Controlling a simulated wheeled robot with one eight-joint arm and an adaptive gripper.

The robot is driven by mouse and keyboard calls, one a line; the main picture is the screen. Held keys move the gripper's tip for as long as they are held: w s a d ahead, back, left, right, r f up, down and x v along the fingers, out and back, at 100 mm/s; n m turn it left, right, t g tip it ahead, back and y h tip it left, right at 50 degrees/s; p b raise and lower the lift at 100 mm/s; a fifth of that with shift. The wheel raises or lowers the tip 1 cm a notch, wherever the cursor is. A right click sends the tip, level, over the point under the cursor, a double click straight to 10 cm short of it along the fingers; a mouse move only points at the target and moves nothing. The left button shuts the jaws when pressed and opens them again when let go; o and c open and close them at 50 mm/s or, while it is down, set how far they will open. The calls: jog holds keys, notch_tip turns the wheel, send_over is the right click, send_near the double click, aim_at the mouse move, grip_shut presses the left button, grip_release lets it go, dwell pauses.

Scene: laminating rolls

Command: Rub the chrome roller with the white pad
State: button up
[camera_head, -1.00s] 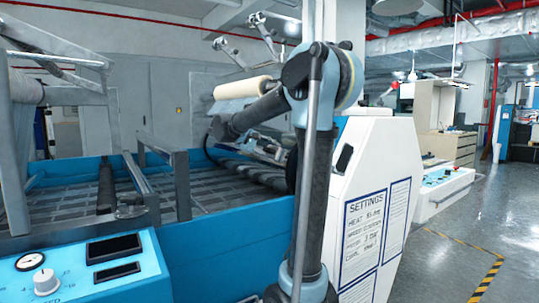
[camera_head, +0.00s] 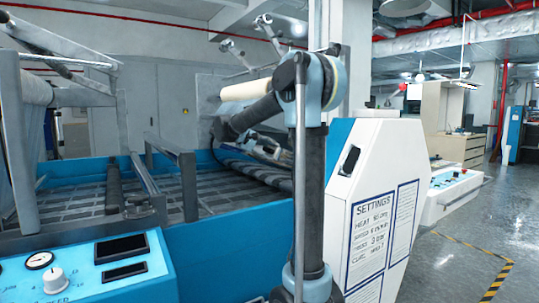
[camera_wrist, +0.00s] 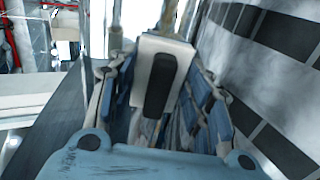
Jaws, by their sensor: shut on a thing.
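My gripper (camera_wrist: 163,92) has blue segmented fingers and is shut on a white block with a dark oval face, which looks like the white pad (camera_wrist: 146,50). In the head view my gripper (camera_head: 268,150) is over the blue machine's bed, partly hidden behind my own arm; the pad cannot be made out there. I cannot pick out the chrome roller with certainty. Shiny upright bars (camera_wrist: 116,18) show just beyond the pad in the wrist view. Whether the pad touches anything is unclear.
A cream roll (camera_head: 245,90) hangs above the bed's far side. The machine's blue side wall (camera_head: 225,245) is in front, with a dial panel (camera_head: 90,275) at left. A white settings cabinet (camera_head: 375,200) stands right. Open floor (camera_head: 475,240) lies beyond it.

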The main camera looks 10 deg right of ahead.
jog(key=shift+w+a, duration=0.1)
dwell(0.3)
jog(key=shift+v, duration=2.9)
jog(key=v, duration=0.3)
jog(key=shift+x, duration=3.5)
jog(key=shift+x, duration=0.95)
